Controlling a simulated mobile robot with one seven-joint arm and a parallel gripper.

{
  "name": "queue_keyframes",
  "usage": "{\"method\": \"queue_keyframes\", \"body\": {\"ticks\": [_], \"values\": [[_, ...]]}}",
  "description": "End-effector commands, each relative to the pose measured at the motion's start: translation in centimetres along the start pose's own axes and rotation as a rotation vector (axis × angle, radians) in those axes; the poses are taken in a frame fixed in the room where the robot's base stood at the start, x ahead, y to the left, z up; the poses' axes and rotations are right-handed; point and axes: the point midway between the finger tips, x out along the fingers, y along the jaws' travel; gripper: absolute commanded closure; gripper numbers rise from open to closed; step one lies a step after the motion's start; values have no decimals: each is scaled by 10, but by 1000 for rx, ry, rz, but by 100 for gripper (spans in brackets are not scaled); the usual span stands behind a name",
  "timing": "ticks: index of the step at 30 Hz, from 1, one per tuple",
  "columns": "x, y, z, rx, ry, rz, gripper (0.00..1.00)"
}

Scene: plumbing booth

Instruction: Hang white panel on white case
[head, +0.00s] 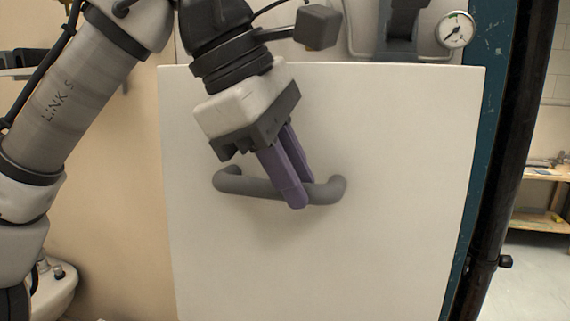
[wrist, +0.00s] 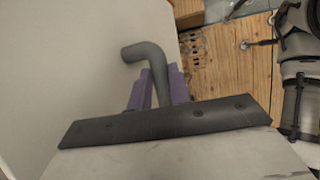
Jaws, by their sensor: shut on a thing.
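The white panel (head: 390,240) is a large flat upright sheet that fills the middle of the head view. It also shows at the left of the wrist view (wrist: 60,70). A grey bar handle (head: 255,187) is fixed across its face, and one bent end of it shows in the wrist view (wrist: 142,52). My gripper (head: 298,195), with purple fingers, is shut on the handle, right of its middle. The white case cannot be told apart behind the panel; only grey fittings (head: 398,40) show above the panel's top edge.
A round pressure gauge (head: 457,30) sits just above the panel's top right. A dark vertical pipe (head: 500,160) and a blue-green post (head: 495,60) stand to the right. A white basin (head: 52,287) is at the lower left. A wooden shelf (head: 540,185) stands farther right.

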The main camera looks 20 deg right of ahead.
Motion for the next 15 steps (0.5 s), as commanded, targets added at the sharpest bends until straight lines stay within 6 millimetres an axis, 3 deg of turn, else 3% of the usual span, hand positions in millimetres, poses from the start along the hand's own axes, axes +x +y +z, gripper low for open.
{"method": "queue_keyframes", "body": {"ticks": [15], "values": [[6, 23, -2, 0, -2, 1, 100]]}}
